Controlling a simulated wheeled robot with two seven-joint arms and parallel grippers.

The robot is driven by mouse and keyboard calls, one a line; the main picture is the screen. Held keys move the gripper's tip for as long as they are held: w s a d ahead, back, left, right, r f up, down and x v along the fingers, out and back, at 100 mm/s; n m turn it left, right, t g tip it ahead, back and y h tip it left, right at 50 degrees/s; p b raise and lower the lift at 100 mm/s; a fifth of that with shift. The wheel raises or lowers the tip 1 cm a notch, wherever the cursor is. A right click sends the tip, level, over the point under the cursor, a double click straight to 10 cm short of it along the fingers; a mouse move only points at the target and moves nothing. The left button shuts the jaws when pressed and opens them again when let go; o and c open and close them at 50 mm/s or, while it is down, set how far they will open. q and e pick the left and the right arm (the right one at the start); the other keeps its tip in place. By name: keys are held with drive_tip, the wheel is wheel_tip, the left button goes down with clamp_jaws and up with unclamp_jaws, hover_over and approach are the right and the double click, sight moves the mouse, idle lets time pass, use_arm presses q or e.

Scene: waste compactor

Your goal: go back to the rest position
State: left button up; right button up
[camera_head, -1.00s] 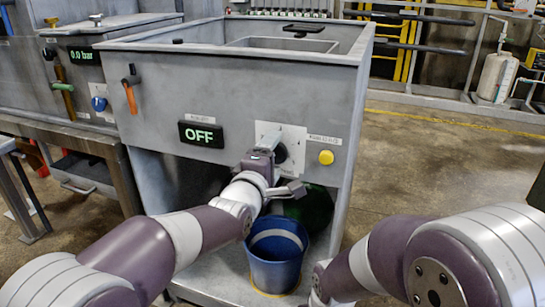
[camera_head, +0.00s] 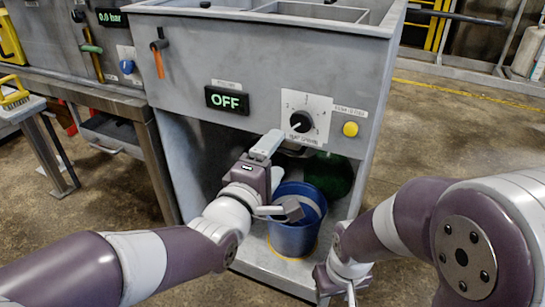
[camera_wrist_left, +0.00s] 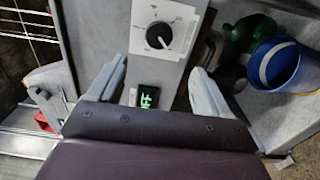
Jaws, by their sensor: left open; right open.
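My left gripper (camera_head: 278,176) is open and empty in front of the compactor, below the black rotary knob (camera_head: 301,121). In the left wrist view its two grey fingers stand wide apart (camera_wrist_left: 160,92), with the knob (camera_wrist_left: 159,35) and the panel beyond them, not touched. The display (camera_head: 227,100) reads OFF. My right gripper (camera_head: 338,285) is low at the bottom of the head view, right of the blue bucket, partly cut off by the edge; nothing shows in it.
A blue bucket (camera_head: 292,238) stands on the compactor's lower shelf, close behind my left gripper. A green round object (camera_head: 330,172) lies behind it. A yellow button (camera_head: 350,129) is right of the knob. Open floor (camera_head: 455,140) lies to the right.

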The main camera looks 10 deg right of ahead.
use_arm(q)
drive_tip(key=s+a+f+m+g+y, duration=0.35)
drive_tip(key=a+f+m, duration=0.2)
drive_tip(key=f, duration=0.25)
drive_tip(key=s+a+f+m+g+y, duration=0.2)
drive_tip(key=a+f+m+g+y, duration=0.15)
drive_tip(key=f+m, duration=0.35)
drive_tip(key=s+a+f+g+y, duration=0.1)
drive_tip(key=s+a+f+g, duration=0.15)
drive_tip(key=a, duration=0.35)
drive_tip(key=s+a+f+n+g+y, duration=0.1)
drive_tip(key=s+a+f+g, duration=0.1)
drive_tip(key=s+a, duration=0.3)
drive_tip(key=s+a+f+g+y, duration=0.1)
drive_tip(key=s+a+f+g, duration=0.15)
drive_tip(key=a, duration=0.45)
wheel_tip(320, 180, up, 35)
drive_tip(key=p, duration=3.6)
drive_tip(key=shift+d+r, duration=0.15)
drive_tip(key=shift+r, duration=0.05)
